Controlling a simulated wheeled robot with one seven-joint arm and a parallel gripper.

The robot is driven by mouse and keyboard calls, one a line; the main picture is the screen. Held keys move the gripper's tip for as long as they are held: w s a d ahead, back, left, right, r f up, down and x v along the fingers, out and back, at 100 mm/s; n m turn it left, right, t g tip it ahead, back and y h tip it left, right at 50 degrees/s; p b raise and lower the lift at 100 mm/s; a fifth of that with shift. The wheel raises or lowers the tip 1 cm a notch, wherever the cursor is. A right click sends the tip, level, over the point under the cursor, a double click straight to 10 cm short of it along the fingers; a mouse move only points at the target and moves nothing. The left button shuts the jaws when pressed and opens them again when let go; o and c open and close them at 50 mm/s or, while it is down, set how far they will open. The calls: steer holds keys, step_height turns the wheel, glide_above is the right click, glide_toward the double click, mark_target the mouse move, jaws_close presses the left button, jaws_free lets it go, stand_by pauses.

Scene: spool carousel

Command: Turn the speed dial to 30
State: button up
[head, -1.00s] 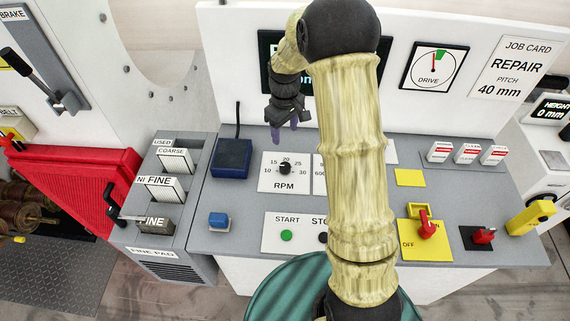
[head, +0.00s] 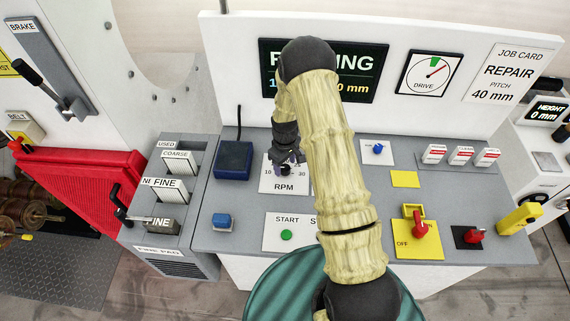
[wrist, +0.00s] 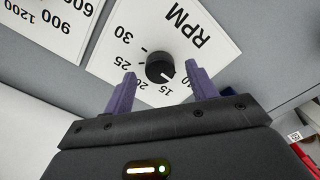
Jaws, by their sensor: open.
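The speed dial is a small black knob (wrist: 160,67) on a white RPM card (wrist: 195,45), and the card also shows in the head view (head: 284,187). In the wrist view its white mark points down-right, near the 15 or a little below it. The 30 (wrist: 122,32) is at the upper left of the knob. My gripper (wrist: 160,70) is open, its two purple fingers on either side of the knob with gaps showing. The right finger hides part of the low end of the scale. In the head view my gripper (head: 289,158) is over the card and partly hides the dial.
A dark blue box (head: 233,160) stands left of the RPM card. A START button (head: 286,235) lies in front, and a blue knob (head: 378,148) sits to the right. The upright panel bears a screen (head: 370,60) and a DRIVE gauge (head: 432,73). Another numbered card (wrist: 55,20) adjoins the dial's card.

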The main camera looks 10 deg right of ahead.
steer(key=shift+f, duration=1.05)
steer(key=c, duration=1)
